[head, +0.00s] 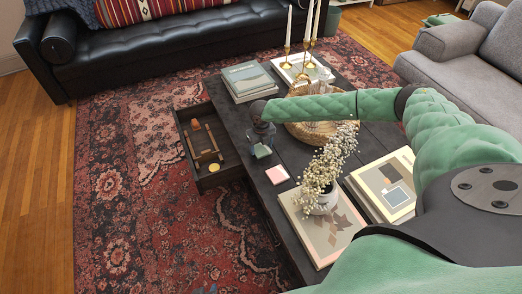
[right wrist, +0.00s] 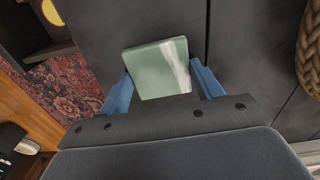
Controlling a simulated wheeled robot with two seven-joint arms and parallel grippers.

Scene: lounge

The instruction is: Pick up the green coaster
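The green coaster (head: 261,151) is near the left edge of the dark coffee table; whether it touches the tabletop is unclear. In the right wrist view it shows as a square with a pale streak (right wrist: 155,68). My right gripper (head: 262,143) is over it, pointing down. Its blue fingers (right wrist: 160,72) lie flush against two opposite sides of the coaster, with no clear gap, so it looks shut on it.
A pink coaster (head: 277,174) lies nearby on the table. A vase of dried flowers (head: 319,185), books (head: 249,81), a wicker basket (head: 295,131) and candlesticks (head: 305,60) stand around. An open drawer (head: 211,180) juts out at the left. My right arm crosses above the table.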

